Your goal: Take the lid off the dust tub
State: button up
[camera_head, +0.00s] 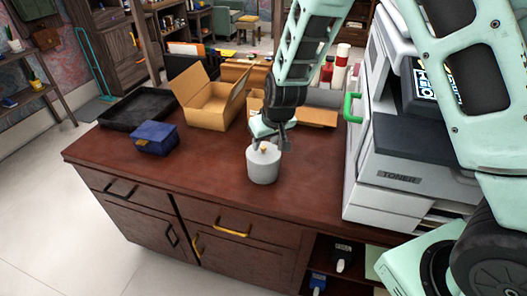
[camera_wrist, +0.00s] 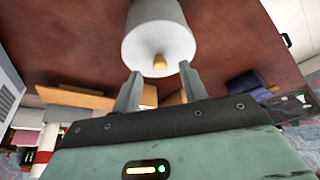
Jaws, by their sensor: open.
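The dust tub (camera_head: 263,169) is a light grey cylinder standing upright on the desk, near the middle of the desk top. Its lid (camera_head: 262,154) is on top and has a small tan knob (camera_head: 264,147). In the wrist view the tub (camera_wrist: 158,35) is at the top middle, with the knob (camera_wrist: 159,62) pointing towards the fingers. My gripper (camera_head: 268,146) is just above the tub, around or close to the knob in the head view. In the wrist view my gripper (camera_wrist: 158,85) is open, its fingers apart on either side of the knob's line, with nothing between them.
A dark blue box (camera_head: 155,138) and a black tray (camera_head: 138,108) stand at the left of the desk (camera_head: 205,175). Open cardboard boxes (camera_head: 208,108) stand behind the tub. A large printer (camera_head: 400,150) blocks the right side. The desk front left of the tub is clear.

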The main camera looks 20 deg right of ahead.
jog(key=shift+x, duration=1.15)
grip_shut()
jog(key=shift+r, duration=0.1)
